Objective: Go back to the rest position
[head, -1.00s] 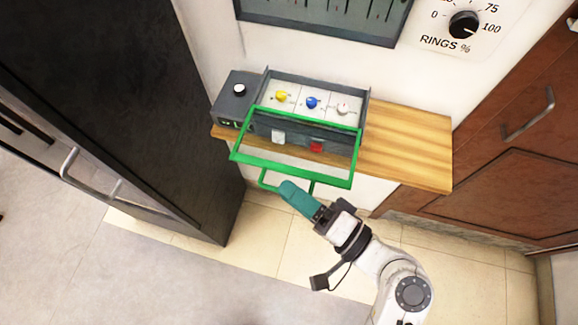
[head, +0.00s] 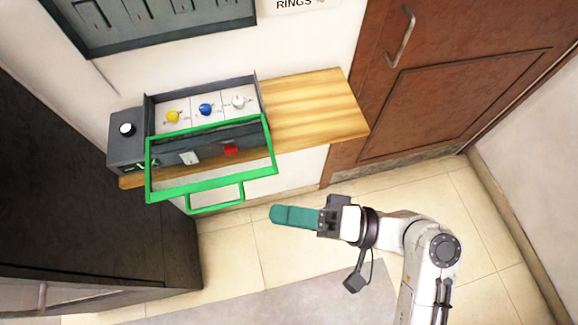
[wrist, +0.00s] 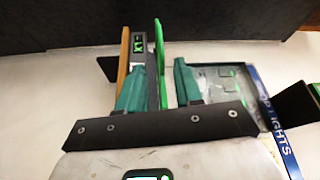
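My gripper (head: 273,216) has teal fingers and hangs in the air over the tiled floor, to the right of the green handle (head: 216,208) and apart from it. In the wrist view (wrist: 160,72) its two fingers stand apart with nothing held between them. The handle belongs to a green-framed clear cover (head: 212,185), which is tilted out at the front of a dark control box. The green frame's edge also shows beyond the fingers in the wrist view (wrist: 158,45).
The control box, with yellow (head: 173,117), blue (head: 206,109) and white (head: 238,101) knobs, stands on a wooden shelf (head: 315,110). A black cabinet (head: 90,225) is at left, a brown door (head: 450,85) at right. The tiled floor (head: 330,180) below the shelf is free.

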